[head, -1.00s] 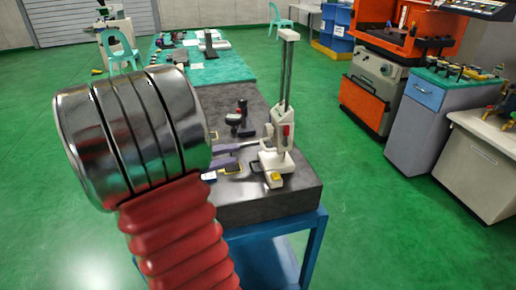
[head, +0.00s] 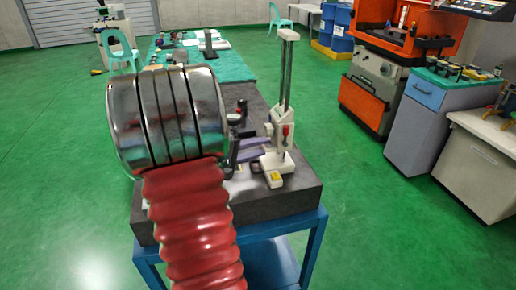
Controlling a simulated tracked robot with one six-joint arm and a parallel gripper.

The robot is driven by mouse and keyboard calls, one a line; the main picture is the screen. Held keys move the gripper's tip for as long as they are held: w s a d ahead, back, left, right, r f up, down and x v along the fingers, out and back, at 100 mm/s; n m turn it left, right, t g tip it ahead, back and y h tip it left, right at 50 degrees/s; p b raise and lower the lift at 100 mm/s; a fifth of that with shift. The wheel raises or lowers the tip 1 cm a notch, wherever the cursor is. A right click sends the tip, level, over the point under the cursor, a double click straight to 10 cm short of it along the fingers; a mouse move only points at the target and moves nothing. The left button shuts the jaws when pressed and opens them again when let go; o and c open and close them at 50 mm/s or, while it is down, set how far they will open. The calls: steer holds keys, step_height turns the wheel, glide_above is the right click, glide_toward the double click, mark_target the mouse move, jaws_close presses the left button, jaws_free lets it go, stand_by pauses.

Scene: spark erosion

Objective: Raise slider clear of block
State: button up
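The white height gauge (head: 278,165) stands upright on the dark granite plate (head: 285,203), with a tall grey column. Its slider (head: 285,133), with a red mark and a pale knob on its left side, sits low on the column. My gripper (head: 265,147) shows two purple-grey fingers that reach from behind my wrist toward the slider's left side. The fingers look apart, and their tips are close to the gauge. I cannot tell if they touch it. I cannot make out the block; my wrist and fingers cover that part of the plate.
A dark instrument (head: 240,108) stands on the plate behind my gripper. The plate rests on a blue stand (head: 314,245). A teal-topped bench (head: 230,68) is behind.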

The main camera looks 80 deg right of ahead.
steer(key=shift+c, duration=0.7)
jaws_close()
